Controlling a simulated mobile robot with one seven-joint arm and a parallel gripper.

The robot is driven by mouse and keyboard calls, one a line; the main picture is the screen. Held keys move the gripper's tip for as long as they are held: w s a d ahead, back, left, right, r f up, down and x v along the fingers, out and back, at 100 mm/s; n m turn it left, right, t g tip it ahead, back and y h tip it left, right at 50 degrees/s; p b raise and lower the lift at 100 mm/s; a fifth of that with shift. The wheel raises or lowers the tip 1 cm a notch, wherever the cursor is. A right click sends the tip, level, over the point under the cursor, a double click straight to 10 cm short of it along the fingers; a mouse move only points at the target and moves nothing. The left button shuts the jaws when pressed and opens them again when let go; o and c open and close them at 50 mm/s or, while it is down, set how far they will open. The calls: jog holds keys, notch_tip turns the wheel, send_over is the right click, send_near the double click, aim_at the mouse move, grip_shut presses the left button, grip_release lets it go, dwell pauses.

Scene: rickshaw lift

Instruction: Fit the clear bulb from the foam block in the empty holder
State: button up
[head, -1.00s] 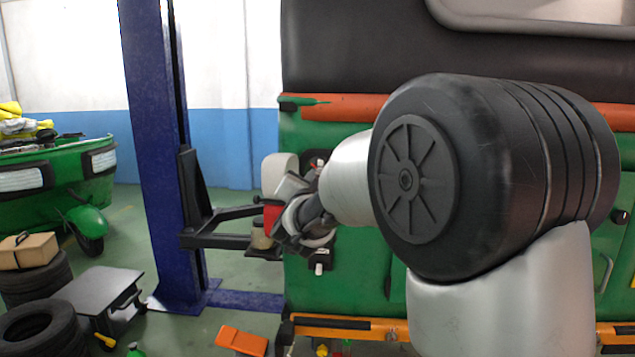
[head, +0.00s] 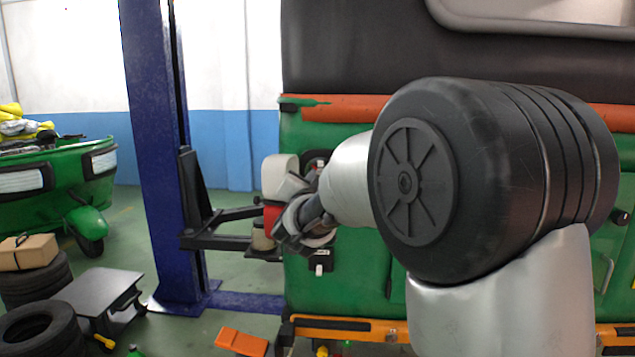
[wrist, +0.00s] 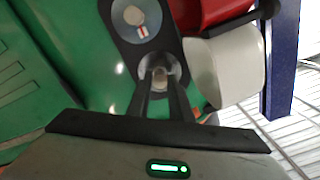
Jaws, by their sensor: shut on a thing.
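My gripper (wrist: 160,96) is shut on the clear bulb (wrist: 159,79), a small pale piece between the fingertips in the wrist view. The bulb is right at the lower round holder (wrist: 146,63) of a black lamp plate (wrist: 125,40). I cannot tell how far it sits inside. The upper round holder (wrist: 133,15) has a silvery centre. In the head view my gripper (head: 300,222) is at the left end of the green vehicle, and my wrist hides most of the plate. I do not see the foam block.
A white box-shaped part (wrist: 226,68) and a red part (wrist: 212,12) sit close beside the plate. A blue lift post (head: 160,150) with a black lift arm (head: 215,241) stands left of my gripper. A low grey table (head: 95,293) and tyres (head: 38,325) are farther left.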

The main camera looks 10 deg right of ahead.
jog(key=shift+w+d, duration=0.15)
jog(key=shift+w, duration=0.25)
dwell(1.0)
